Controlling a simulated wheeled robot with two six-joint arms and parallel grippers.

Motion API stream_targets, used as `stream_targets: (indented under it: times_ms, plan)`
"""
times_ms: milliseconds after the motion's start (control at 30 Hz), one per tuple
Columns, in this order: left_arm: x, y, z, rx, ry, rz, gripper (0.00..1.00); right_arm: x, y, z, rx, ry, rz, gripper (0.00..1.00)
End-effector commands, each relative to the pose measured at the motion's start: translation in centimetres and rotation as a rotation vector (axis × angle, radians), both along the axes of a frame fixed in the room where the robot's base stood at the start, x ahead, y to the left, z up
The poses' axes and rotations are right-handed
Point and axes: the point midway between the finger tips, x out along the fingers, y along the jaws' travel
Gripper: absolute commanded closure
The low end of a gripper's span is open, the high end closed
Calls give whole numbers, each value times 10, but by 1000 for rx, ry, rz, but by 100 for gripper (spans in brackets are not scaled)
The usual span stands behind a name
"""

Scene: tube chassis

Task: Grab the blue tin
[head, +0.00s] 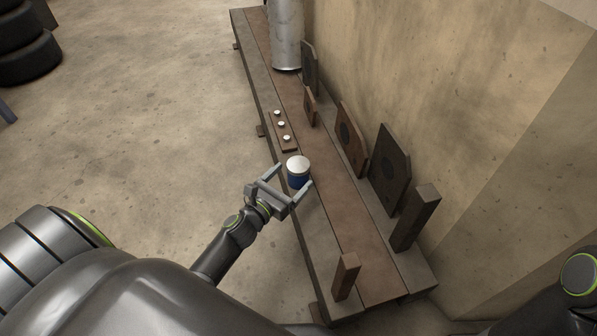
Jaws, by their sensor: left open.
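Whether the fingers touch the tin cannot be told. Part of the tin's lower body is hidden by the gripper. My right gripper is not in view; only a bit of my right arm shows at the lower right.
The long bench (332,208) runs along a wall. A small board with white knobs (282,128) lies behind the tin. A metal cylinder (286,38) stands at the far end. Plates (389,168) lean along the right side. Wooden posts (346,276) and (415,218) stand at the near end.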

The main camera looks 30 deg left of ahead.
Motion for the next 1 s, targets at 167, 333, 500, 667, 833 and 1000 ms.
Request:
stream_targets:
  times_ms: [167, 333, 500, 667, 833, 1000]
  plan:
    - [15, -2, 0, -1, 0, 0, 18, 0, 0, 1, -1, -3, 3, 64]
    - [29, -1, 2, 1, -1, 0, 18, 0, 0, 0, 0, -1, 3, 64]
    - [55, 0, 3, 0, -1, -1, 18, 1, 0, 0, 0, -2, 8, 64]
    - [67, -2, 3, -1, 0, 0, 18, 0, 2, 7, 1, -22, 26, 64]
    - [68, -2, 3, -1, 1, 0, 18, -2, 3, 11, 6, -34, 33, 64]
    - [68, -2, 3, -1, 0, 0, 30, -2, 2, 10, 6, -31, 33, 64]
